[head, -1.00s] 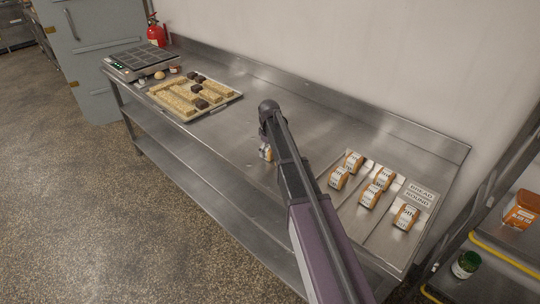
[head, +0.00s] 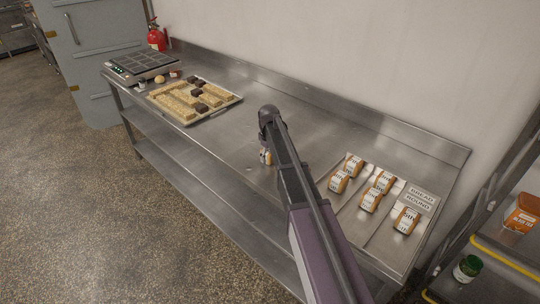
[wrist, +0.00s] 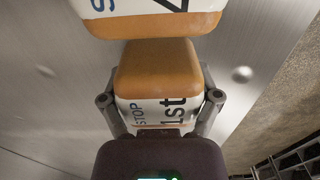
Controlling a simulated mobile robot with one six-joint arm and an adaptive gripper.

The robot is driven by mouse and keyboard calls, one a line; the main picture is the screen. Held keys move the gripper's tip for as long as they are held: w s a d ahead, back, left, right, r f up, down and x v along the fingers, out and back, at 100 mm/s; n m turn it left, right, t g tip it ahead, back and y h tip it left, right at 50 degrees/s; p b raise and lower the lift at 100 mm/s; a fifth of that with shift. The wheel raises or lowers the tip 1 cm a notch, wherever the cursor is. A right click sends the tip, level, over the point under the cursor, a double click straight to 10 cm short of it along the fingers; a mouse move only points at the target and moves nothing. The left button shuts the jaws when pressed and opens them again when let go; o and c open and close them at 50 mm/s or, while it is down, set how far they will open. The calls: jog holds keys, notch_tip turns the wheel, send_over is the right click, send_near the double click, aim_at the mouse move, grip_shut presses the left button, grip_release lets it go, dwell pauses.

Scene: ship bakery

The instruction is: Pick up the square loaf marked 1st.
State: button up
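The square loaf marked 1st (wrist: 155,75) has an orange-brown crust and a white label reading STOP and 1st. In the wrist view it lies between the fingers of my gripper (wrist: 160,85). The fingers flank it closely on both sides; whether they press on it cannot be told. In the head view a small part of a loaf (head: 266,157) shows beside my arm's end on the steel table; my arm hides the rest and the fingers. A second labelled loaf (wrist: 155,25) fills the top of the wrist view, just beyond the first and partly cut off.
On the steel table (head: 225,150), several labelled loaves (head: 370,199) stand at the right by signs reading BREAD and ROUND (head: 420,192). A baking tray (head: 238,99) and a dark-topped appliance (head: 140,60) are at the far left. A rack with a green jar (head: 467,268) stands right.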

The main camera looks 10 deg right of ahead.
jog(key=shift+r, duration=0.2)
dwell(0.4)
notch_tip(320, 180, up, 10)
jog(key=p, duration=1)
jog(key=shift+f, duration=0.25)
